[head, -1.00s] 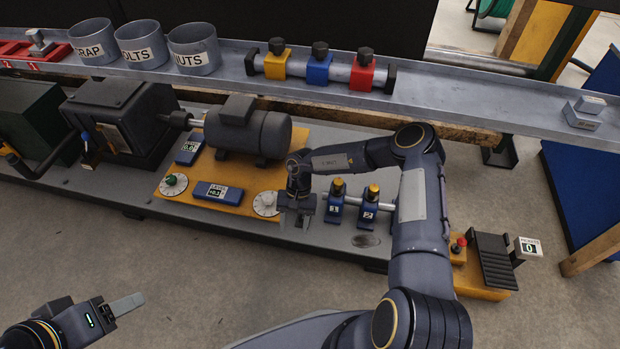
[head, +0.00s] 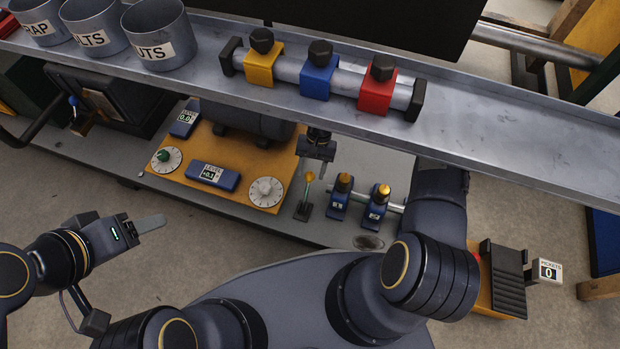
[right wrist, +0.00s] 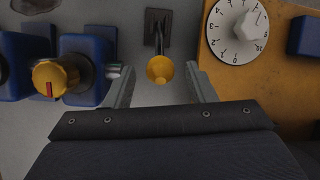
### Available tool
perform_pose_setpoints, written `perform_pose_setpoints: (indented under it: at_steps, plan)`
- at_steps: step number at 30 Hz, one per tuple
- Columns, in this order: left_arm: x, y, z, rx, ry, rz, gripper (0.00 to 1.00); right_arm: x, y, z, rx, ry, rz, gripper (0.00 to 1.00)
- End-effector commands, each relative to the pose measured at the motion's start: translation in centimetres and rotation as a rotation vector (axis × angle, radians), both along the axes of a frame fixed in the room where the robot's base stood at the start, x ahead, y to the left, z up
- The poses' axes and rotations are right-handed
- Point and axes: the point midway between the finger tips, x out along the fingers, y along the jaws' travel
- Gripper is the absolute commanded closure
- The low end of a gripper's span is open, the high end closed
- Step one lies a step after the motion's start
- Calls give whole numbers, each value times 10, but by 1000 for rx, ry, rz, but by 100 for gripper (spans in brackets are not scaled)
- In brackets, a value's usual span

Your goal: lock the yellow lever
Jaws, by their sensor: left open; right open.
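The yellow-knobbed lever (head: 309,177) stands on a small dark base on the grey bench, between the white dial and the blue numbered blocks. In the head view its stem looks about upright. In the right wrist view its round yellow knob (right wrist: 160,69) shows between the two fingers of my right gripper (right wrist: 162,88), which is open and apart from the knob on both sides. In the head view my right gripper (head: 317,152) is just beyond the lever, its arm partly hidden by the shelf. My left gripper (head: 150,224) is open and empty, off the bench's front edge.
The blue blocks (head: 340,198) with orange knobs stand close right of the lever; a white dial (head: 266,193) on the orange plate is close left. The grey shelf (head: 480,125) with yellow, blue and red clamps overhangs the bench. A black pedal (head: 507,275) sits at right.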

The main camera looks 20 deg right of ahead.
Motion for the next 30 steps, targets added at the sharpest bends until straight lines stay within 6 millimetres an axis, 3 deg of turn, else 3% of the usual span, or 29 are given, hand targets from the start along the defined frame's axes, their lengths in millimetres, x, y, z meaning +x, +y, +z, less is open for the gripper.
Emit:
perform_pose_setpoints:
  at_steps: [3,9,20,30]
  plan:
    - [0,0,-11,0,0,0,43,-7,6,-23,0,2,3,50]
    - [0,0,-20,0,0,0,43,-15,12,-45,0,2,3,50]
    - [0,0,-20,0,0,0,43,-17,14,-50,0,1,1,50]
    - [0,0,-20,0,0,0,43,-17,14,-50,0,1,1,92]
